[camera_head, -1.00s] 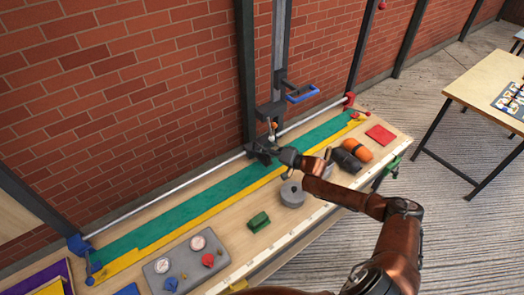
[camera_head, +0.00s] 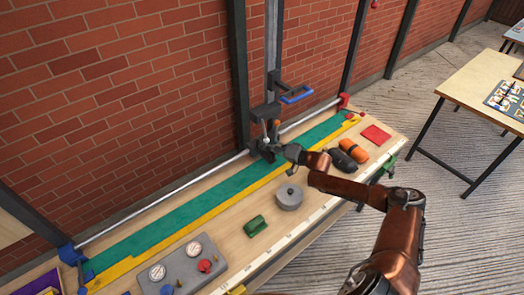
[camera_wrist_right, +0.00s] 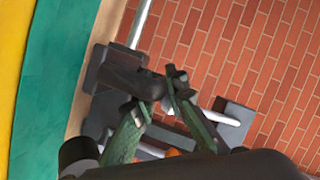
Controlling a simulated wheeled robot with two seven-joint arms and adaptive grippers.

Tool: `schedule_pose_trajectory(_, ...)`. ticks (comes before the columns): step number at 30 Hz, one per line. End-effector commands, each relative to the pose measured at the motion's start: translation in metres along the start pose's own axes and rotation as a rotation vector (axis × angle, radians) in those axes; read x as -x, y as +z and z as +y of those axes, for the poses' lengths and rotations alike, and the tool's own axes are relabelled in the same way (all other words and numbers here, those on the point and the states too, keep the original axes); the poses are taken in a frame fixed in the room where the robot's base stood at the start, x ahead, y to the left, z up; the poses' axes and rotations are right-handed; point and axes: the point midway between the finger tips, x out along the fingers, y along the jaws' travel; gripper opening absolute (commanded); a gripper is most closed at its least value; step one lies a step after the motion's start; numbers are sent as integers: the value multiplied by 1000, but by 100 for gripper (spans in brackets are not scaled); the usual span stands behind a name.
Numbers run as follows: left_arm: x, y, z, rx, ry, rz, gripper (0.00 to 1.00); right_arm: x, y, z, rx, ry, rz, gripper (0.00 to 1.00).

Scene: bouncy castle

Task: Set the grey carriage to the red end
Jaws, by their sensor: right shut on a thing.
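The dark grey carriage (camera_head: 262,152) sits on a slim metal rail (camera_head: 165,196) along the brick wall. The rail runs from a blue end block (camera_head: 68,253) at left to a red end block (camera_head: 343,101) at right. The carriage is apart from the red end, with bare rail between them. My right gripper (camera_head: 274,148) is shut on the carriage. In the right wrist view, its fingers (camera_wrist_right: 158,100) close around a dark part of the carriage (camera_wrist_right: 108,72); the exact contact is partly hidden. My left gripper is not in view.
A wall bracket with a blue handle (camera_head: 296,95) stands just behind the carriage. On the bench lie a grey round weight (camera_head: 289,197), a green block (camera_head: 255,225), an orange roll (camera_head: 353,151), a red pad (camera_head: 376,134) and a grey control panel (camera_head: 190,268).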

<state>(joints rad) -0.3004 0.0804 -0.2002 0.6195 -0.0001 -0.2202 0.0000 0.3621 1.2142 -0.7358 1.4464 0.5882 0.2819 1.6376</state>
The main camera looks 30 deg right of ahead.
Motion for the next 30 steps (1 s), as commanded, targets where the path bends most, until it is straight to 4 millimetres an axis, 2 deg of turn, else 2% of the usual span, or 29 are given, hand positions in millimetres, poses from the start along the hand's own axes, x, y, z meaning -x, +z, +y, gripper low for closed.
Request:
schedule_pose_trajectory(3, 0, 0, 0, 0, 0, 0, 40, 0, 0, 0, 0, 1, 0, 0)
schedule_pose_trajectory(4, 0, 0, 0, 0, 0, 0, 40, 0, 0, 0, 0, 1, 0, 14)
schedule_pose_trajectory(7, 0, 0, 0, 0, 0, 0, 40, 0, 1, 0, 0, 0, -1, 20)
schedule_pose_trajectory(17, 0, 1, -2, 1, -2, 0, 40, 3, 1, 0, 0, 0, -1, 20)
schedule_pose_trajectory(23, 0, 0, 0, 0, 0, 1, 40, 29, 2, 1, 1, 2, -3, 20)
schedule_pose_trajectory(30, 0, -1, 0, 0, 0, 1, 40, 74, 2, 1, 1, 4, -3, 20)
